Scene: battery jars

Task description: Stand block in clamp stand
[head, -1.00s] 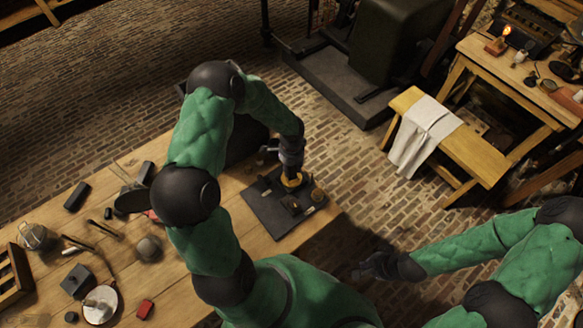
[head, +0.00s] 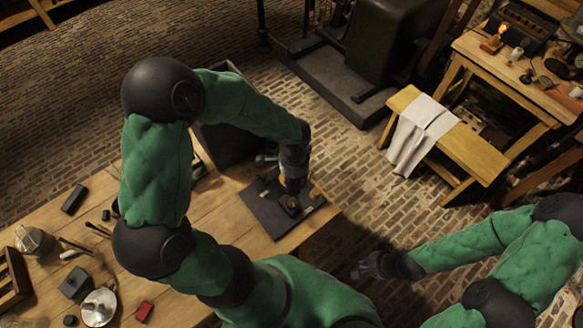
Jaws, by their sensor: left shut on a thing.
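My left gripper (head: 291,187) points down over the dark mat (head: 262,214) at the table's right end. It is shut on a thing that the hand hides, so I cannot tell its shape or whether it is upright. A small dark piece with a brass-coloured part (head: 290,205) sits on the mat just below the gripper. A small brass-coloured piece (head: 315,193) is to its right. I cannot clearly make out the clamp stand or the block. My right gripper (head: 360,269) is empty, away from the table over the brick floor; its finger gap is too small to judge.
On the wooden table (head: 190,232) a red block (head: 145,311), a dark block (head: 74,198), a grey block (head: 76,282), a white dish (head: 99,307) and a glass jar (head: 34,240) lie to the left. A dark box (head: 225,143) stands behind the mat. My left arm hides the table's middle.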

